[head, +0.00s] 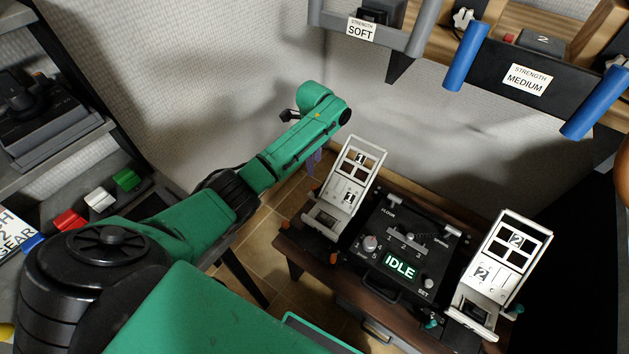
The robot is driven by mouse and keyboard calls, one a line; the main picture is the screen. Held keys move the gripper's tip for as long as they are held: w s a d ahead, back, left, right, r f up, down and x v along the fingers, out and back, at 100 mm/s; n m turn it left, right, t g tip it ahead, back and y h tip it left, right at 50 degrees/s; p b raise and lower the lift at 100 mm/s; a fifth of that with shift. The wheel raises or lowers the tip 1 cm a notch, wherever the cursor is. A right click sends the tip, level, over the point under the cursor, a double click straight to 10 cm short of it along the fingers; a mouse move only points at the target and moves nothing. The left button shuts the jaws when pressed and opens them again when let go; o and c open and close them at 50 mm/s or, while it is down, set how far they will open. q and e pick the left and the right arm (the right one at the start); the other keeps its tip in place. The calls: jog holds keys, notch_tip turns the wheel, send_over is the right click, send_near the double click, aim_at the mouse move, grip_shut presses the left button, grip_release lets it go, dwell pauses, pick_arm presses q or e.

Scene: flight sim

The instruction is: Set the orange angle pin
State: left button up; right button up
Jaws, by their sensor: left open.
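The left pedal (346,185), white and marked 1, stands tilted on the dark wooden stand. A small orange piece (334,258) shows low at its base; whether it is the angle pin is too small to tell. The right pedal (501,262), marked 2, has teal knobs at its sides. My left arm reaches in from the left and ends above and left of the left pedal. My left gripper (290,116) is mostly hidden behind the wrist; it is open, apart from the pedals. My right gripper is out of view.
A control box (408,243) with knobs and an IDLE display sits between the pedals. A shelf (527,82) with blue handles and strength labels hangs above. Shelves (55,150) with red, white and green pieces stand at left.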

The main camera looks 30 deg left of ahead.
pick_arm(q)
jog(key=b, duration=0.1)
send_over(314, 186)
notch_tip(314, 186, down, 6)
jog(key=shift+s+d+r, duration=0.1)
jog(key=shift+d+r, duration=0.05)
jog(key=shift+r, duration=0.1)
notch_tip(314, 186, down, 6)
jog(key=shift+r+b, duration=0.2)
jog(key=shift+b, duration=0.7)
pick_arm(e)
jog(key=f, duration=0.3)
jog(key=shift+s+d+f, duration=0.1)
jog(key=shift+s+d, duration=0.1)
pick_arm(q)
jog(key=shift+c, duration=0.3)
grip_shut()
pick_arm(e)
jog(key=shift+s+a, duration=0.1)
pick_arm(q)
jog(key=shift+r, duration=0.1)
